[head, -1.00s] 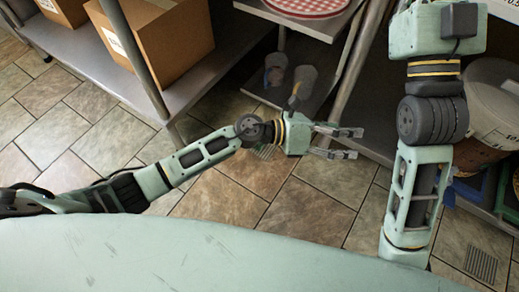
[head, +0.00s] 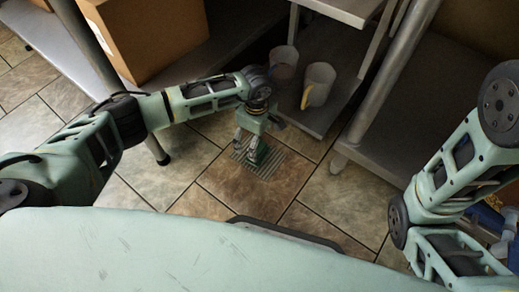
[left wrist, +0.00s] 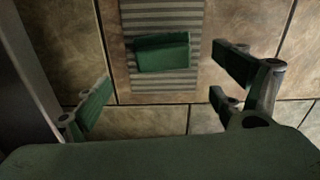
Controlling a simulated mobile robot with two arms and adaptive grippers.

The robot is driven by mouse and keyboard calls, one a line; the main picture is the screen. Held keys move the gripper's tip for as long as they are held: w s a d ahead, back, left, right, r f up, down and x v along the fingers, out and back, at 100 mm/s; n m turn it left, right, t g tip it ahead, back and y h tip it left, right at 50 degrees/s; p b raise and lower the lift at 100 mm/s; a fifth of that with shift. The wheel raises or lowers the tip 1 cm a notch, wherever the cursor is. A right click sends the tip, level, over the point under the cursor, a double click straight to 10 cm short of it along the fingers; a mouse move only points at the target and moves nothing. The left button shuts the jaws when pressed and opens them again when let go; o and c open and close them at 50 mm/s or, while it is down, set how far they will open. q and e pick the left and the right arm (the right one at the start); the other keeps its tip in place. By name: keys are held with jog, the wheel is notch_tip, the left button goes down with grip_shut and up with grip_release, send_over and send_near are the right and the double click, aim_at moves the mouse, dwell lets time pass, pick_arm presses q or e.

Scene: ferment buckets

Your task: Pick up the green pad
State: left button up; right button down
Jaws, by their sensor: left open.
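The green pad (left wrist: 163,53) lies on a striped metal floor drain grate (left wrist: 193,82) set in the tiles. In the head view the green pad (head: 262,154) shows just right of my left gripper's fingers. My left gripper (head: 247,146) points down over the grate and partly covers it. In the left wrist view my left gripper (left wrist: 163,88) is open and empty, its fingers apart on either side, with the pad ahead between them. The gap between fingers and pad is hard to judge. My right arm is at the right; its gripper is out of frame.
A cardboard box (head: 150,35) is at upper left. Floor tiles (head: 250,188) in front are clear.

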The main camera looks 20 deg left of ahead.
aim_at(258, 149)
pick_arm(q)
jog(key=f+b, duration=0.4)
jog(key=f, duration=0.1)
jog(key=shift+s+d+f+b, duration=0.2)
jog(key=shift+s+d+b, duration=0.1)
jog(key=shift+s, duration=0.1)
jog(key=shift+f+b, duration=0.45)
jog(key=shift+f, duration=0.05)
jog(key=shift+r, duration=0.1)
jog(key=shift+c, duration=0.2)
jog(key=c, duration=1.2)
jog(key=shift+r, duration=0.1)
